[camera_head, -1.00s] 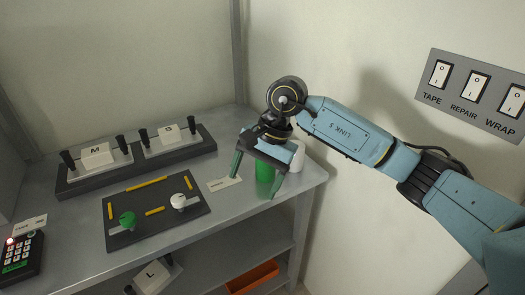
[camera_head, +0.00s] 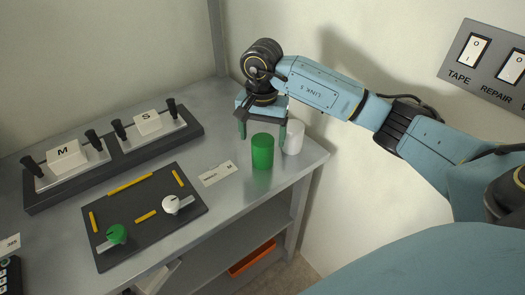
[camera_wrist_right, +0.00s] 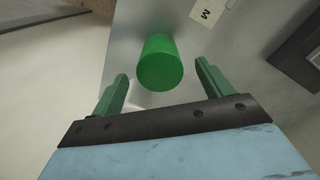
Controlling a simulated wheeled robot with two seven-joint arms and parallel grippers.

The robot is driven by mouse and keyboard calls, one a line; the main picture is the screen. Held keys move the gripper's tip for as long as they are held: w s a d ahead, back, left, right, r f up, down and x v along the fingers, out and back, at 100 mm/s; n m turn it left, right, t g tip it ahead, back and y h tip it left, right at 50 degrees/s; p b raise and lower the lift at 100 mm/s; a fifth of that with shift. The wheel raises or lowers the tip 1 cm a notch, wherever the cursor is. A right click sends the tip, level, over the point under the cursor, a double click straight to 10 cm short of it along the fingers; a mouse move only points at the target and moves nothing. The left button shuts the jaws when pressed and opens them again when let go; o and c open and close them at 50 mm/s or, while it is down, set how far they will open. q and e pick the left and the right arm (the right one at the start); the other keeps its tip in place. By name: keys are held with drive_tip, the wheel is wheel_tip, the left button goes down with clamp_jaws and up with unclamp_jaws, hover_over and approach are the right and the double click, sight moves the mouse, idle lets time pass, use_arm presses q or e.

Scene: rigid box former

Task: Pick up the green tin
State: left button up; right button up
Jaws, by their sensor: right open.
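The green tin (camera_head: 262,152) stands upright on the grey metal bench near its right end, beside a white tin (camera_head: 294,138). My right gripper (camera_head: 262,137) is open and empty, pointing down just behind the green tin in the head view, its fingers apart to either side. In the right wrist view the green tin (camera_wrist_right: 160,63) lies ahead, roughly centred between the open fingers of the right gripper (camera_wrist_right: 161,70). I see no contact with it. My left gripper is not in view.
A small label card (camera_head: 216,174) lies left of the tin. A dark board with green and white knobs (camera_head: 150,235) and a rack with M and S blocks (camera_head: 110,160) are farther left. A wall panel with switches (camera_head: 490,55) is at right. An orange bin (camera_head: 252,258) sits below.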

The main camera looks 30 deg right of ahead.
wheel_tip(320, 180, down, 5)
drive_tip(key=shift+d+f, duration=0.1)
drive_tip(key=shift+f, duration=0.05)
drive_tip(key=c, duration=1.3)
